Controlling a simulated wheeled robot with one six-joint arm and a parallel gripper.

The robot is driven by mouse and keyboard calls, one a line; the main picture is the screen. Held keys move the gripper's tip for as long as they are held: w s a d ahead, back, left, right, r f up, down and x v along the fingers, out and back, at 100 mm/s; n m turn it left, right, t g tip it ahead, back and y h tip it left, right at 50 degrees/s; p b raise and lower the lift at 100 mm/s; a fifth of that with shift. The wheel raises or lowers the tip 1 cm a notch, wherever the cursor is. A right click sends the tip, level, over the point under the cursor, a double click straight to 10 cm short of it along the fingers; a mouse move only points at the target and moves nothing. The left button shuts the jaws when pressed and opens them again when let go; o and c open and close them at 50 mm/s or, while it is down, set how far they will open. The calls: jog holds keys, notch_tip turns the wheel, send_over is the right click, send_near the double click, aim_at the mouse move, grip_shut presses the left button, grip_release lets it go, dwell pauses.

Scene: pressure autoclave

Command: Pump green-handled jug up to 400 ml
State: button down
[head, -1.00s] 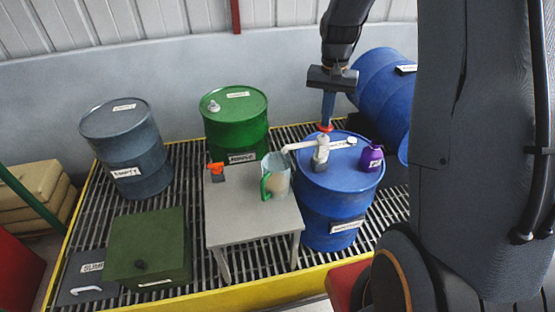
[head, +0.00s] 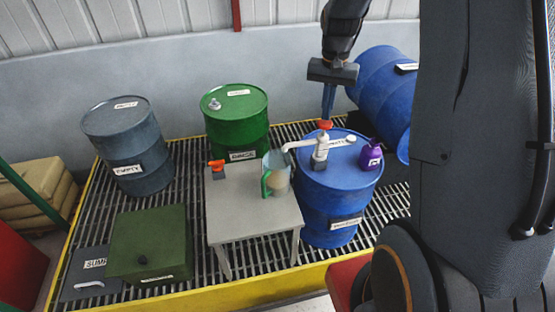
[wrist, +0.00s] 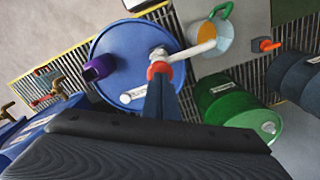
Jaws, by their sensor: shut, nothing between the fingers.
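The green-handled jug (head: 276,176) stands on the grey table, under the spout of a white hand pump (head: 319,150). In the wrist view the jug (wrist: 212,38) shows tan liquid inside; its level against the marks is too small to read. The pump sits on top of the upright blue drum (head: 336,205) and has an orange-red knob (head: 325,125). My gripper (head: 327,118) is shut and points down, with its fingertips at the knob. In the wrist view the fingertips meet the knob (wrist: 158,69); I cannot tell whether they press on it.
A purple bottle (head: 371,155) and a small white item stand on the drum top. Green (head: 237,125) and grey (head: 127,145) drums stand behind, and a blue drum (head: 385,85) lies at the right.

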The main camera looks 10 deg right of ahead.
jog(key=shift+f, duration=0.15)
jog(key=shift+f+b, duration=0.85)
jog(key=shift+f, duration=1.15)
jog(key=shift+r, duration=0.15)
jog(key=shift+r+p, duration=1.55)
jog(key=shift+r, duration=0.5)
jog(key=shift+f, duration=0.25)
